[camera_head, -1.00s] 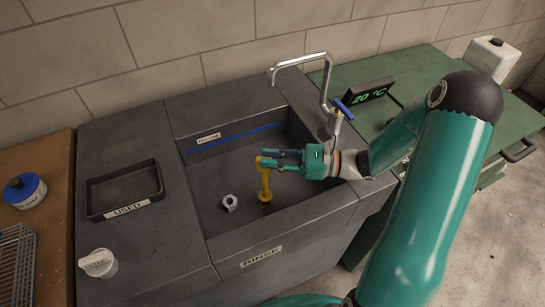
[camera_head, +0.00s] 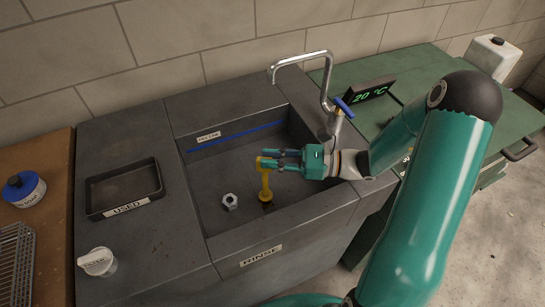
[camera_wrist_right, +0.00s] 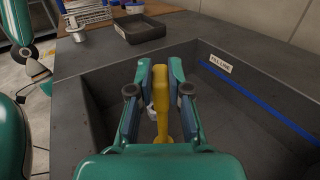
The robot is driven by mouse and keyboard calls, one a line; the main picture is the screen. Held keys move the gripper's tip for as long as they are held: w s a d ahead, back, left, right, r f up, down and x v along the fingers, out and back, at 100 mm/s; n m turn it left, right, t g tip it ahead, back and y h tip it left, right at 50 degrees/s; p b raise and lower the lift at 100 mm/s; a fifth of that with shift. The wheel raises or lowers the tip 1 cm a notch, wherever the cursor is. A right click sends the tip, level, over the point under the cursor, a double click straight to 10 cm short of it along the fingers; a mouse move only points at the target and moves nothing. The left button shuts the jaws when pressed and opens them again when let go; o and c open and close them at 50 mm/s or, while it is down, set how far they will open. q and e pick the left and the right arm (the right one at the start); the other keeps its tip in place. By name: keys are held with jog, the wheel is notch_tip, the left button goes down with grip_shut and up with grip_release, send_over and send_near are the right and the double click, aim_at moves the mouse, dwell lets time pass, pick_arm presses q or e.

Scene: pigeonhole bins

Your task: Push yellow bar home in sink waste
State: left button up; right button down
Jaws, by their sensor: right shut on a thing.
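The yellow bar (camera_head: 265,183) stands roughly upright in the sink (camera_head: 225,170), its lower end at the dark waste hole (camera_head: 267,206) in the sink floor. My right gripper (camera_head: 275,160) is shut on the upper part of the yellow bar, reaching in from the right. In the right wrist view the yellow bar (camera_wrist_right: 161,100) shows between the two fingers. Whether the bar's lower end is seated in the waste cannot be told.
A metal nut (camera_head: 230,201) lies on the sink floor left of the bar. A tap (camera_head: 325,85) stands at the sink's back right corner. A black tray (camera_head: 124,188) marked USED and a white-lidded jar (camera_head: 98,262) stand on the left counter.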

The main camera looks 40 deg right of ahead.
jog(key=shift+f+b, duration=1.35)
jog(key=shift+f, duration=0.45)
jog(key=c, duration=1)
grip_release()
jog(key=shift+s+d, duration=0.1)
jog(key=v, duration=0.4)
jog(key=shift+d+f, duration=0.15)
